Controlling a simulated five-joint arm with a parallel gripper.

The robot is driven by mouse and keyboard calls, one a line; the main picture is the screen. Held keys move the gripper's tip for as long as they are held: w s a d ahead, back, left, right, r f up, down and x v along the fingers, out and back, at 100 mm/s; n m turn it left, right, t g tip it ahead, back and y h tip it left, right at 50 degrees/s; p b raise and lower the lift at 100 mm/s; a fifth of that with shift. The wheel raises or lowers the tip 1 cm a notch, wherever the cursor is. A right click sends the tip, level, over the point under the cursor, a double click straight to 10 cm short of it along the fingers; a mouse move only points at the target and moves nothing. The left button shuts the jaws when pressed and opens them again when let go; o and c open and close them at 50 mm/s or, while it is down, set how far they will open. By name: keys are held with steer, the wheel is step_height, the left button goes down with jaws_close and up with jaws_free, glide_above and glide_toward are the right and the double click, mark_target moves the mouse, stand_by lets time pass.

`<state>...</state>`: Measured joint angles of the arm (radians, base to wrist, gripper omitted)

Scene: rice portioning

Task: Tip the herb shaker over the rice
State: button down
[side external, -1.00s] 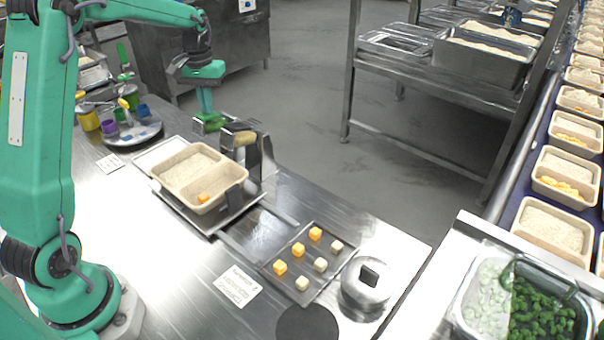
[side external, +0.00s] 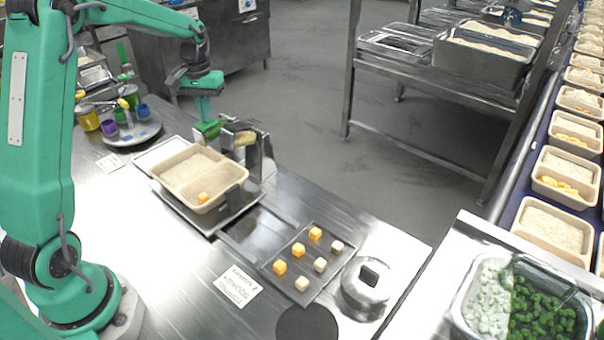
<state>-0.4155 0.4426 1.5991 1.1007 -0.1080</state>
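The rice (side external: 190,168) lies in a beige tray (side external: 213,205) on a metal plate, with one orange cube (side external: 203,197) near its front end. My gripper (side external: 205,112) hangs behind the tray, left of an upright metal stand, with its fingers pointing down. A green shaker (side external: 207,130) is at the fingertips and appears gripped, low and behind the tray's far edge. It is not over the rice. It is small and partly hidden, so its exact tilt cannot be told.
The metal stand (side external: 252,152) is close to the right of the shaker. A dark tray (side external: 298,262) with orange and cream cubes lies in front. A round plate (side external: 137,133) with coloured cups is at the left. A round metal device (side external: 367,290) stands at the front.

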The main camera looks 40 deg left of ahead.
steer(key=shift+s+f, duration=0.25)
steer(key=shift+f, duration=0.55)
steer(key=shift+r, duration=0.2)
stand_by(0.3)
steer(key=shift+w+r, duration=0.3)
steer(key=shift+r, duration=0.65)
steer(key=shift+w+r, duration=0.25)
steer(key=shift+r, duration=0.65)
steer(key=shift+w+r, duration=0.3)
steer(key=shift+r, duration=0.65)
step_height(320, 180, up, 7)
steer(key=shift+f, duration=0.2)
steer(key=shift+f, duration=0.15)
steer(key=shift+f, duration=3.15)
